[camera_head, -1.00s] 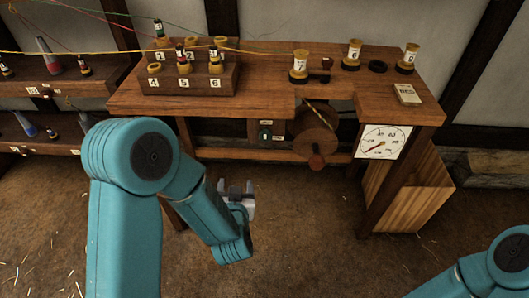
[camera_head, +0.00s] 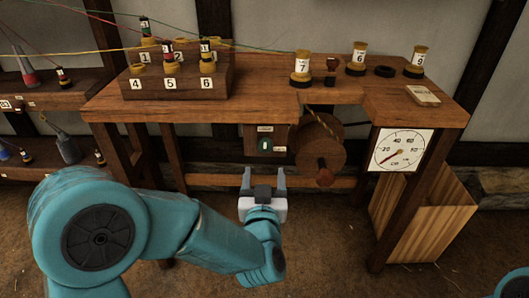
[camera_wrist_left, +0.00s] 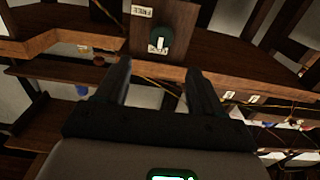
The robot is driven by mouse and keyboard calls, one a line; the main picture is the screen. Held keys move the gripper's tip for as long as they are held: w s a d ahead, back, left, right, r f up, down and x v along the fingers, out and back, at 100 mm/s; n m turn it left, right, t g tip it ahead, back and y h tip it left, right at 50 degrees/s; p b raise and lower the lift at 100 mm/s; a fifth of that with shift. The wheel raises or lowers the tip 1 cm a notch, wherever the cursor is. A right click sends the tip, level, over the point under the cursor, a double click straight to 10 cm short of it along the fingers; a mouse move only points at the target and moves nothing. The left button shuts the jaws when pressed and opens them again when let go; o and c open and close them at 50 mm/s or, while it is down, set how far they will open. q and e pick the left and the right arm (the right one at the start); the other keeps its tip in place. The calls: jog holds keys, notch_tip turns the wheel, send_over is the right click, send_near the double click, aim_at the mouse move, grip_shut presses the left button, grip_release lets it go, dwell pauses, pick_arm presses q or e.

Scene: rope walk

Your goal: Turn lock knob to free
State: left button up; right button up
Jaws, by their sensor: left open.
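The lock knob (camera_head: 265,144) is a small dark green disc with a pale pointer mark. It sits on a wooden panel (camera_head: 256,132) under the bench top. In the left wrist view the knob (camera_wrist_left: 158,41) is ahead of the fingers, with a FREE label (camera_wrist_left: 142,12) at one side and another label, partly hidden, at the other. The pale mark points roughly along the line between the labels. My left gripper (camera_head: 264,178) is open and empty, its two fingers pointing at the knob from below and in front, apart from it. My right gripper is out of view.
The bench (camera_head: 200,103) carries numbered spools and a spool rack (camera_head: 180,75). A dial gauge (camera_head: 402,150) hangs further right, above a wooden box (camera_head: 425,225).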

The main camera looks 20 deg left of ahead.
aim_at(265, 146)
pick_arm(q)
jog(key=b+x, duration=0.1)
jog(key=x, duration=0.9)
jog(key=shift+w+a+f, duration=0.1)
jog(key=shift+w+f, duration=0.05)
jog(key=shift+w, duration=0.05)
jog(key=c, duration=1)
